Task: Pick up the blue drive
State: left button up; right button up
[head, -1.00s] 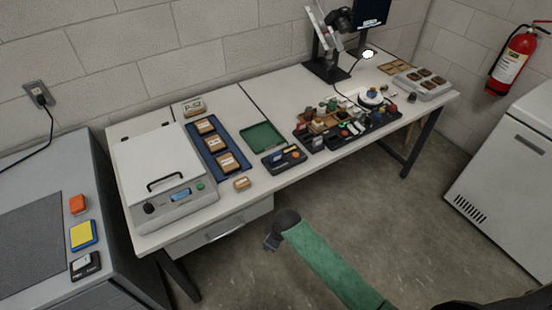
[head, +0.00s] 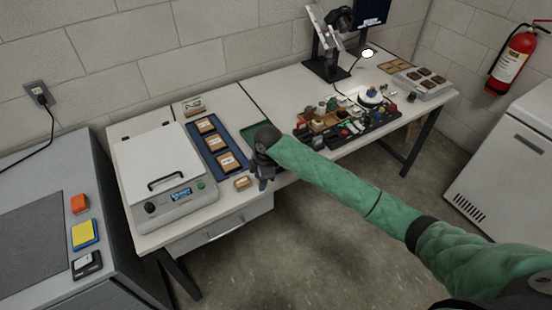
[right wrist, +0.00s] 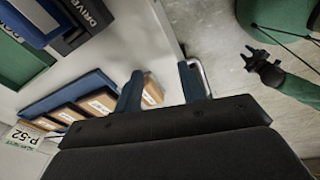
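The blue drive (right wrist: 28,20) looks like a large blue block at the upper left of the right wrist view, by a dark tray (right wrist: 75,38) lettered "DRIVE". In the head view, my right arm hides that spot. My right gripper (head: 262,182) is over the table's front edge, between the green tray and a small wooden box. In the right wrist view its two fingers (right wrist: 161,90) are apart with nothing between them. The drive is ahead of them to the left, not touching. A dark gripper on a green arm, seemingly my left one (right wrist: 262,66), shows small at the right.
A green tray (head: 250,132) lies behind my right gripper. A blue tray (head: 196,146) with wooden boxes and a small loose box (head: 242,183) are to its left. A white lidded device (head: 160,165) stands farther left. A crowded dark tray (head: 378,130) lies right.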

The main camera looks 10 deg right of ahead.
jog(key=w+d+r+n, duration=0.1)
jog(key=w+d+r, duration=0.1)
jog(key=w, duration=0.1)
jog(key=w+d+r+h, duration=0.1)
jog(key=w+d+r, duration=0.1)
jog(key=w+d, duration=0.1)
jog(key=w+d+r+n, duration=0.1)
jog(key=w+d+r, duration=0.2)
jog(key=w, duration=0.1)
jog(key=shift+w+n+g+h, duration=0.1)
jog(key=shift+n+g+h, duration=0.2)
jog(key=shift+g+h, duration=0.1)
jog(key=shift+w+d+r, duration=0.15)
jog(key=shift+f+p, duration=0.3)
jog(key=shift+f, duration=0.9)
jog(key=f+p, duration=0.2)
jog(key=f, duration=0.1)
jog(key=f+p, duration=0.1)
jog(key=shift+a+f, duration=0.15)
jog(key=shift+a, duration=0.2)
pick_arm(q)
jog(key=s+a+f, duration=0.3)
jog(key=s+f, duration=0.2)
jog(key=f, duration=0.2)
jog(key=shift+f, duration=0.15)
pick_arm(e)
jog(key=shift+f, duration=0.55)
pick_arm(q)
jog(key=shift+a, duration=0.1)
